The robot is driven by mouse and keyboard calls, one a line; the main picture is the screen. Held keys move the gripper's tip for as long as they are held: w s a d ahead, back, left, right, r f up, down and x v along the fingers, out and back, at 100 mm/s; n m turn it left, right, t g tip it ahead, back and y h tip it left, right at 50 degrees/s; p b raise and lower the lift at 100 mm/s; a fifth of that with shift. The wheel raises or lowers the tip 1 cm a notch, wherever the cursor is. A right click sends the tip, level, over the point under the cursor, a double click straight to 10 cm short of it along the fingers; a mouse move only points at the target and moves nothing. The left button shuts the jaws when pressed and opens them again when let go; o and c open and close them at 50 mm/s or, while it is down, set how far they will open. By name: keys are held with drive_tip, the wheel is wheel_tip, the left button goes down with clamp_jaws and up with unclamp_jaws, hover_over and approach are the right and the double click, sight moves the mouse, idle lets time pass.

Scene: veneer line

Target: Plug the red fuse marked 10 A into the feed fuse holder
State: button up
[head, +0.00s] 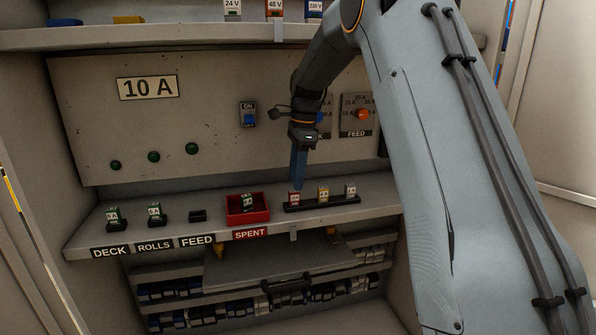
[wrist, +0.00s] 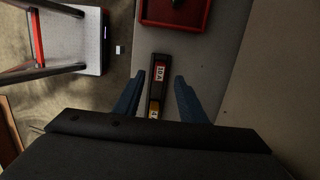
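The red fuse (head: 295,198) stands at the left end of a black rack (head: 310,205) on the shelf. In the wrist view, its top (wrist: 160,72) reads 10 A. My gripper (head: 298,185) points down just above it; in the wrist view, its blue fingers (wrist: 160,77) are apart, one on each side of the red fuse, with gaps showing. How far the tips are above it is hard to tell. The feed fuse holder (head: 198,215), a small black base above the FEED label, is empty.
A yellow fuse (head: 323,193) and a pale fuse (head: 350,190) share the rack. Green fuses sit in the DECK (head: 114,214) and ROLLS (head: 155,211) holders. A panel (head: 220,85) rises behind.

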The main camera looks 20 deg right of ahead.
sight(294, 192)
drive_tip(key=shift+a+f+p, duration=0.2)
drive_tip(key=shift+f+p, duration=0.05)
drive_tip(key=shift+f, duration=1.25)
drive_tip(key=shift+a+f+p, duration=0.15)
drive_tip(key=shift+f+p, duration=0.05)
drive_tip(key=shift+f, duration=1.3)
clamp_jaws()
drive_tip(key=shift+r, duration=0.25)
drive_tip(key=shift+r+p, duration=1.7)
drive_tip(key=shift+r, duration=0.4)
